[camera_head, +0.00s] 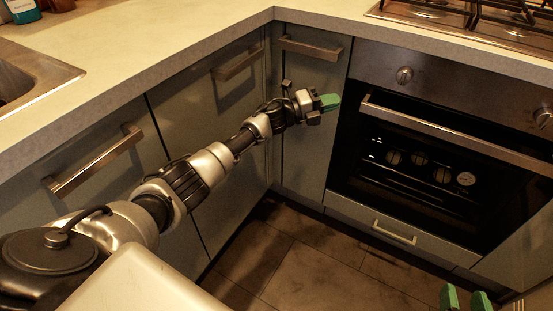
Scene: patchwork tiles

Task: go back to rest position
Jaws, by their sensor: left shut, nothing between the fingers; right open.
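My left arm reaches out from the lower left of the head view. My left gripper (329,102) is at its end, in front of the narrow corner cabinet door and to the left of the oven. Its green fingertips are together with nothing between them. My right gripper (465,299) shows only as two green fingertips at the bottom edge, low over the floor by the oven's right side. The fingertips are apart and empty. The rest of my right arm is out of view.
The oven (436,180) with its bar handle is behind the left gripper's right side. Cabinet handles (95,160) stick out beside my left arm. The counter (130,55) runs above, with a sink (30,80) and a hob (480,25). The tiled floor (290,270) is clear.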

